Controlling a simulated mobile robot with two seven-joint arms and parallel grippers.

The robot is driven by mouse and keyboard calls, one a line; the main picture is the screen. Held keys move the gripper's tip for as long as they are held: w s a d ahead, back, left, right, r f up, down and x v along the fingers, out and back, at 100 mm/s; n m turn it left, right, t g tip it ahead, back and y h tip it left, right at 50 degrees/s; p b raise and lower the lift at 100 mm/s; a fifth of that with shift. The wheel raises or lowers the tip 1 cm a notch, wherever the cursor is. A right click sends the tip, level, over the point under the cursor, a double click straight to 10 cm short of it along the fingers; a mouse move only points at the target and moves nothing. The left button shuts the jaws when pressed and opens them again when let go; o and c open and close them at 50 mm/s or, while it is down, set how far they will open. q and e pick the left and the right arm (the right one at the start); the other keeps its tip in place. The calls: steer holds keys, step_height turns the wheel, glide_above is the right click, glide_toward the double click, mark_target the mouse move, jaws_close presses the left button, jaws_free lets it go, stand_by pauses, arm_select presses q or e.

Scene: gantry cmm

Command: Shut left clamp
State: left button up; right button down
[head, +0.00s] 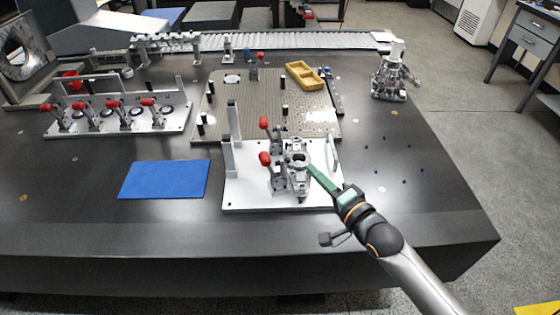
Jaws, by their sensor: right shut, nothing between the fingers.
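A white fixture plate (248,193) lies near the front of the dark table. It bears a grey metal part (298,178) and two toggle clamps with red handle grips. The farther clamp's grip (264,123) and the nearer clamp's grip (265,158) both stand raised on the part's left side. I cannot tell for sure which one is the left clamp. My right gripper (312,169) comes in from the lower right, with its green fingers shut and empty. Its tips are at the part's right side, and I cannot tell whether they touch it. My left gripper is not in view.
A perforated plate (320,118) with a yellow tray (306,75) lies behind the fixture. A row of red-handled clamps on a white base (165,122) stands at the left. A blue mat (165,180) lies left of the fixture. The table's front strip is clear.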

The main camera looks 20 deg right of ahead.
mark_target(269, 166)
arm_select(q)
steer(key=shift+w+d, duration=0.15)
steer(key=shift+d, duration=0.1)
arm_select(e)
steer(key=w+a+f, duration=0.2)
steer(key=w+a, duration=0.4)
steer(key=w, duration=0.2)
steer(key=shift+w, duration=0.4)
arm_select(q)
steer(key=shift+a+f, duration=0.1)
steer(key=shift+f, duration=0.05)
arm_select(e)
steer(key=shift+a, duration=0.1)
